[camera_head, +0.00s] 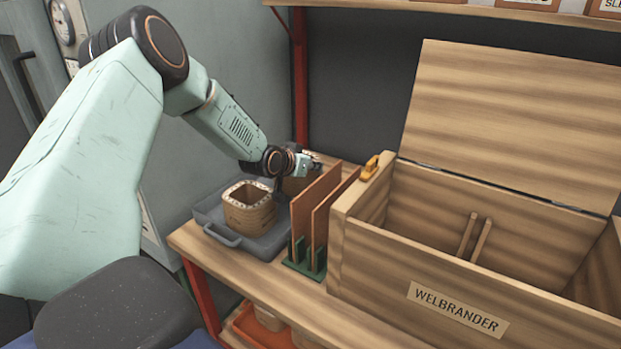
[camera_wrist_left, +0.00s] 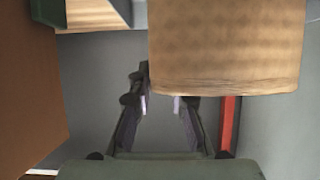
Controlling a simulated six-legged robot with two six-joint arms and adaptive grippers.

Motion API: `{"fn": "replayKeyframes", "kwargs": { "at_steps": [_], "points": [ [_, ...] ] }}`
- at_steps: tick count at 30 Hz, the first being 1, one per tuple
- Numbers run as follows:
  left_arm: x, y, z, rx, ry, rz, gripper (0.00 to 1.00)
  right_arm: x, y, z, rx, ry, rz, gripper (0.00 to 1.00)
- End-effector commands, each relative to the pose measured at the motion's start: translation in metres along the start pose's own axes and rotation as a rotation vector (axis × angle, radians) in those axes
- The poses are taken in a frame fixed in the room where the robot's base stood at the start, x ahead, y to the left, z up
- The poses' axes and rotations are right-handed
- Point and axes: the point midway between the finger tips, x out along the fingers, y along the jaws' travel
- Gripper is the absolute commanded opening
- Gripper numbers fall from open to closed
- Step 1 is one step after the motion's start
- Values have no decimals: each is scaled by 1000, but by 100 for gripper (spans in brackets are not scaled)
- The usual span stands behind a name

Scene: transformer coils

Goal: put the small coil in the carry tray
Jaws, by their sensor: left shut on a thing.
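The grey carry tray (camera_head: 212,213) lies on the left end of the wooden bench. A squarish tan coil (camera_head: 249,212) with a pale toothed rim stands upright in it. My right gripper is out of view.
Two upright brown boards (camera_head: 320,210) in green holders (camera_head: 302,262) stand just right of the tray. An open wooden crate (camera_head: 395,265) marked Welbrander fills the right. A red post (camera_head: 299,80) rises behind, and an orange tray (camera_head: 250,328) sits below.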

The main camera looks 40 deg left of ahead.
Motion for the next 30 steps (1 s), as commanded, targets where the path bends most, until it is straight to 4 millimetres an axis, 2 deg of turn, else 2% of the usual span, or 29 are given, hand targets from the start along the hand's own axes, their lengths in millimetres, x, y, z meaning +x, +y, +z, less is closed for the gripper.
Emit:
{"fn": "replayKeyframes", "kwargs": {
  "at_steps": [6, 13, 14, 21, 30],
  "points": [
    [16, -1, 25, 4, 1, -1, 0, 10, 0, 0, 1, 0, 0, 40],
    [18, 0, 27, 1, 3, -1, 0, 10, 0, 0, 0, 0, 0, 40],
    [18, 0, 29, -1, -3, 0, 19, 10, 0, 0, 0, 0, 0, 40],
    [18, 0, 29, 0, -2, 0, 39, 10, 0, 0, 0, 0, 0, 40],
    [17, 0, 28, 0, -1, 0, 41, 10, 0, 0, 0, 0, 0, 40]
  ]
}}
